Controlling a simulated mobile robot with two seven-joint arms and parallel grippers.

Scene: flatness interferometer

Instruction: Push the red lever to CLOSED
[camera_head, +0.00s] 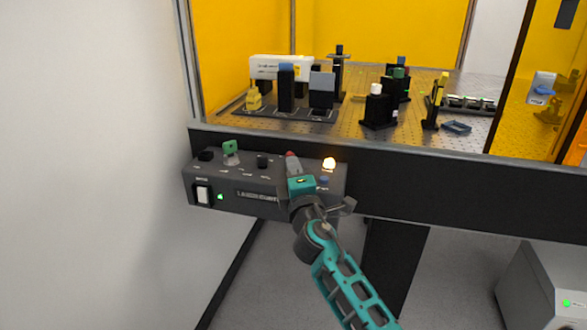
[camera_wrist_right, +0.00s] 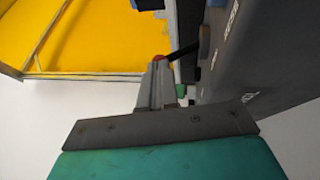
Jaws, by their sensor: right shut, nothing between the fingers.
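The red lever's red tip (camera_head: 292,156) shows on the grey control box at the front of the optical bench. In the right wrist view the red knob (camera_wrist_right: 160,58) sits on a dark stem, just beyond my fingertips. My right gripper (camera_head: 295,170) is shut and empty, in front of the box. Its fingers also show in the right wrist view (camera_wrist_right: 160,70), with the tips at or very near the knob; I cannot tell whether they touch. The gripper hides the lever's base in the head view, and I cannot read any CLOSED label. My left gripper is out of view.
The control box (camera_head: 238,208) also carries a green knob (camera_head: 230,147), a glowing lamp (camera_head: 329,164) and a white switch (camera_head: 203,194). Optics stand on the bench (camera_head: 345,124) behind, within yellow panels. The floor left of the box is clear.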

